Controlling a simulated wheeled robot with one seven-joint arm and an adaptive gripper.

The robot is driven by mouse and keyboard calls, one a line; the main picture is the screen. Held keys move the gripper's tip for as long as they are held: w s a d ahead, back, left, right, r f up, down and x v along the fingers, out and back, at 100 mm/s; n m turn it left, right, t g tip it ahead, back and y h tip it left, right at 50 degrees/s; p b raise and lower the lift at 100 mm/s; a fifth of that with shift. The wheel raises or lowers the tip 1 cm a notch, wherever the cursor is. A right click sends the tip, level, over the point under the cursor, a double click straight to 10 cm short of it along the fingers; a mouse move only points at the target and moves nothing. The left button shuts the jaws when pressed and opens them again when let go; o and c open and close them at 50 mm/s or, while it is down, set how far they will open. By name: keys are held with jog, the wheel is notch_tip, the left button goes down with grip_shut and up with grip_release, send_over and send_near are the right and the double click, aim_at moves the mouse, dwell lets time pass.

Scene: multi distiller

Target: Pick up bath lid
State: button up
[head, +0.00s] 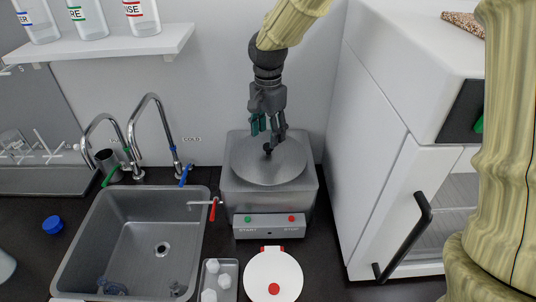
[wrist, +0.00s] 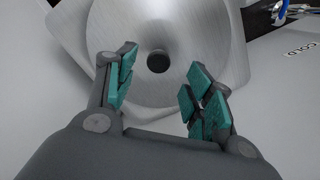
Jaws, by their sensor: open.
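The bath lid (head: 283,165) is a round, slightly conical metal disc with a dark knob at its centre. It sits on top of the square metal bath (head: 235,190). In the wrist view the lid (wrist: 201,32) fills the upper middle, with its black knob (wrist: 158,61) ahead of and between the fingers. My gripper (head: 269,130) is over the lid, pointing down, with its fingertips close to the knob. In the wrist view my gripper (wrist: 158,75) is open, with teal finger pads on both sides and nothing held. I cannot tell the exact height left between fingertips and knob.
A sink (head: 130,235) with two taps is left of the bath. A white cabinet (head: 375,150) with a black handle stands close on the right. A shelf (head: 120,48) with bottles hangs upper left.

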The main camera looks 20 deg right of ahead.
aim_at(268, 145)
jog(key=shift+s+f+p, duration=0.15)
jog(key=shift+f+p, duration=0.25)
jog(key=shift+f, duration=0.2)
jog(key=shift+f+p, duration=0.55)
jog(key=shift+f, duration=1.4)
grip_shut()
